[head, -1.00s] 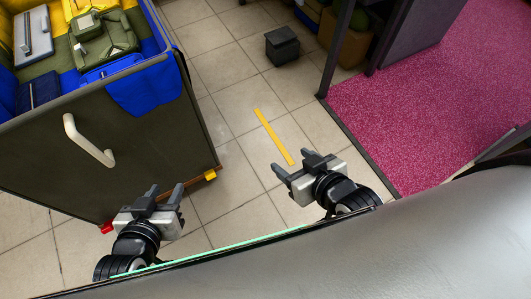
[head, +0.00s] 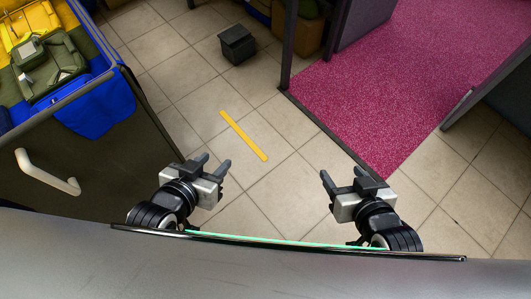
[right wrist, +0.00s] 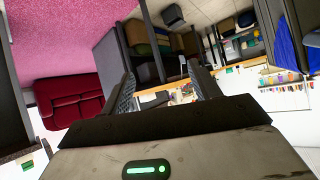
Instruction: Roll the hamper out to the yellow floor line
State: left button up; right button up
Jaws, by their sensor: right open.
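The hamper (head: 100,165) is a large dark bin at the left in the head view, cut off by the frame. A blue liner (head: 105,110) hangs over its rim, and a white handle (head: 47,178) is on its near side. The yellow floor line (head: 243,136) lies on the tiles right of the hamper, apart from it. My left gripper (head: 213,163) is open and empty, right of the hamper and off the handle. My right gripper (head: 342,175) is open and empty, further right; its spread fingers show in the right wrist view (right wrist: 165,92). The hamper's wheels are hidden.
Green and yellow bagged items (head: 45,65) lie in the hamper. A small dark box (head: 237,44) stands on the floor beyond the line. A dark post (head: 291,45) and pink carpet (head: 385,90) are to the right. Tiles around the line are clear.

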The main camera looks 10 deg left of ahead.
aim_at(100, 151)
jog(key=u, duration=0.65)
jog(key=k, duration=0.3)
jog(key=u, duration=0.95)
jog(key=i, duration=0.5)
